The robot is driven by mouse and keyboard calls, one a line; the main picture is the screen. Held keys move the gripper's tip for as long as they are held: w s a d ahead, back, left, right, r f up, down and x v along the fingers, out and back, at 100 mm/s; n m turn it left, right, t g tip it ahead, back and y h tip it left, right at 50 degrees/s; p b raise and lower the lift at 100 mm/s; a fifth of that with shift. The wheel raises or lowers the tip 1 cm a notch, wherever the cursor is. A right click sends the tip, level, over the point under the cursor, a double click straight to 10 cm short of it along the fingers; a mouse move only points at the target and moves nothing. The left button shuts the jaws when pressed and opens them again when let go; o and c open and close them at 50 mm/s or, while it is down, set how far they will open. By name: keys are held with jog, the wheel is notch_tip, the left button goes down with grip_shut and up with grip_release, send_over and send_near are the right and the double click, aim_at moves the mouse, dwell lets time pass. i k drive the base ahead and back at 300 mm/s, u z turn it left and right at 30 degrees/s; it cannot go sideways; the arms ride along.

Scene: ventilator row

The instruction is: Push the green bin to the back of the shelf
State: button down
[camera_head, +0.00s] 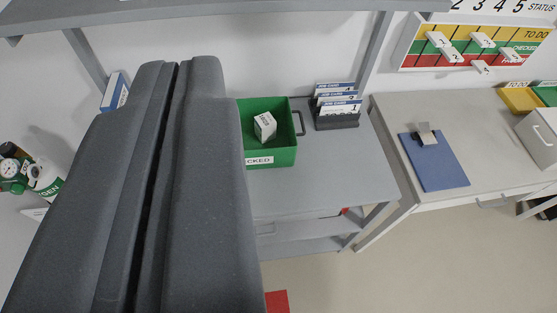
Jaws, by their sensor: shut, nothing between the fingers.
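The green bin (283,150) stands on the grey shelf top (340,175), just right of my gripper's fingertips in the picture. A label ending in "CKED" shows on its front, and a small white box (264,126) lies inside it. The bin's left part is hidden behind my gripper. My gripper (178,62) is shut and empty, and its two dark grey fingers fill the left of the view. I cannot tell whether it touches the bin.
A dark rack of job cards (337,121) stands right of the bin, near a dark handle (298,122). A blue and white box (115,91) is at the left. A desk with a blue clipboard (438,165) stands at the right. The shelf top before the rack is clear.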

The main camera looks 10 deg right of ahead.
aim_at(280, 152)
jog(key=z, duration=0.1)
jog(key=i, duration=1)
jog(key=u, duration=0.05)
